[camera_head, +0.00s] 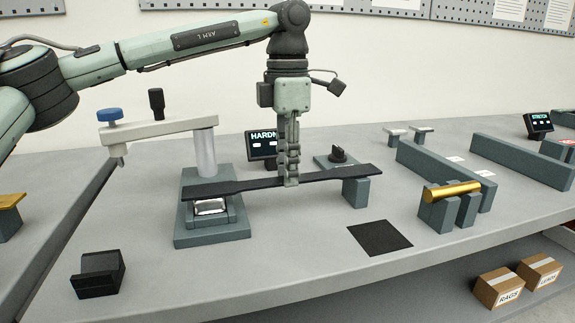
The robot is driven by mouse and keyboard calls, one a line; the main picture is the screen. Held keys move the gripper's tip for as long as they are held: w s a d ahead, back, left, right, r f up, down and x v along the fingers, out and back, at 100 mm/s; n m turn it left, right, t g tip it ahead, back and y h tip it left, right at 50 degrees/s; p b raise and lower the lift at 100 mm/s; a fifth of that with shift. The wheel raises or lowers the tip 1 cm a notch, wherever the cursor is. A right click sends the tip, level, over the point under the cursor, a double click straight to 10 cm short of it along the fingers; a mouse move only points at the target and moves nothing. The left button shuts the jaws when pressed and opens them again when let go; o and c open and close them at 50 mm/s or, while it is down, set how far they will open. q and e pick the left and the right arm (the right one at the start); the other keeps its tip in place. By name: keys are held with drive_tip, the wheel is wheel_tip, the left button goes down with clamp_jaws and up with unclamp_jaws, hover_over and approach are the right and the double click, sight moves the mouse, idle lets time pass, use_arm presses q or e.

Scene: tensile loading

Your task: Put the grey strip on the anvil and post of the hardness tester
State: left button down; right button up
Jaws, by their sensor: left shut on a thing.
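The grey strip (245,185) is long and dark, with wider ends. My left gripper (291,180) points down and is shut on it near its middle. The strip's left end lies over the silver anvil (210,207) of the hardness tester (206,155). Its right end lies over the short grey post (356,193). The strip looks about level and very close to both; I cannot tell whether it touches them. It hides part of the anvil's top and the post's top. My right gripper is not in view.
The tester's beam (160,129) with blue knob overhangs at left. A small screen (262,144) and a black knob (338,153) stand behind the strip. A black mat (380,238) lies in front. A gold cylinder (452,192) rests on blocks at right. A black block (98,274) sits front left.

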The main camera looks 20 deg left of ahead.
use_arm(q)
drive_tip(key=c, duration=1.3)
unclamp_jaws()
drive_tip(key=shift+o, duration=0.2)
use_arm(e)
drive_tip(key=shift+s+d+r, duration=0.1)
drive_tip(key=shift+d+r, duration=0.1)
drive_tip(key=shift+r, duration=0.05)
use_arm(q)
drive_tip(key=shift+r, duration=0.2)
wheel_tip(320, 180, up, 12)
drive_tip(key=shift+p, duration=0.4)
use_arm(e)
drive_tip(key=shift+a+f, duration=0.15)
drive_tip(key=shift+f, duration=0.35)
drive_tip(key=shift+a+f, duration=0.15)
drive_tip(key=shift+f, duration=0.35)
use_arm(q)
drive_tip(key=shift+f, duration=0.1)
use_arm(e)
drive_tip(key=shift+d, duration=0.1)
